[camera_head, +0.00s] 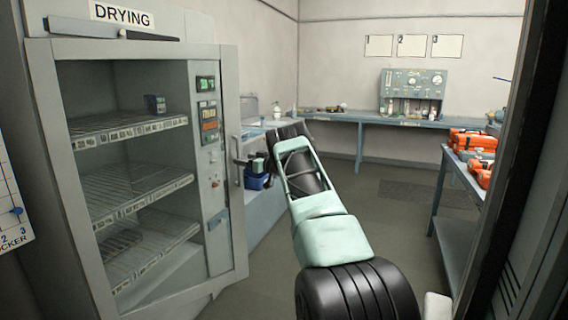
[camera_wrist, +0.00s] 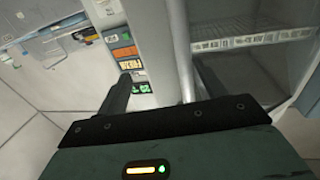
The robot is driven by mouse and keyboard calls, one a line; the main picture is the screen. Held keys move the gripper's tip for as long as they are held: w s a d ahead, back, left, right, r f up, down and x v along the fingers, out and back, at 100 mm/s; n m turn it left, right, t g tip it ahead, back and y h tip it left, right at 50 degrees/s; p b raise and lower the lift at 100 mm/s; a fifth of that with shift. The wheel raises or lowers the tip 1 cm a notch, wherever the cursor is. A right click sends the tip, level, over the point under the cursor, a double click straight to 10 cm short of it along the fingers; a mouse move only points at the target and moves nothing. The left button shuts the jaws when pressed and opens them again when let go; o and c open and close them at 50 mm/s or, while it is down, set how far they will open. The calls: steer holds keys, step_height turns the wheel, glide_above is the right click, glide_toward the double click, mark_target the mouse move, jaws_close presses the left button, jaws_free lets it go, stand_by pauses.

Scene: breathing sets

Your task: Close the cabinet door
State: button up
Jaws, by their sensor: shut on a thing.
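The tall grey drying cabinet (camera_head: 200,24) stands at the left of the head view. Its light-framed cabinet door (camera_head: 236,240) stands across the front and looks slightly ajar, with wire shelves visible through the frame. A vertical handle (camera_head: 238,175) is on the door's right side. My gripper (camera_head: 248,161) is at this right side, at handle height, shut on the door. Whether it grips the handle or the frame edge is unclear. In the wrist view, my two fingers (camera_wrist: 152,92) show, with the pale door frame (camera_wrist: 158,40) between them.
A control panel (camera_head: 209,130) is on the cabinet's right front. Open floor (camera_head: 385,220) lies between. A dark door frame (camera_head: 505,150) is close on the right.

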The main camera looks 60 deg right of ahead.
steer(key=o, duration=0.4)
steer(key=shift+h, duration=0.3)
steer(key=s, duration=0.1)
steer(key=s+d, duration=0.2)
steer(key=shift+s+r, duration=0.1)
steer(key=shift+s, duration=0.2)
steer(key=shift+s+d, duration=0.15)
steer(key=shift+s, duration=0.5)
steer(key=c, duration=1.1)
steer(key=shift+o, duration=0.2)
steer(key=s+d+p, duration=0.1)
steer(key=s, duration=0.9)
steer(key=shift+s+d, duration=0.2)
steer(key=shift+s, duration=0.1)
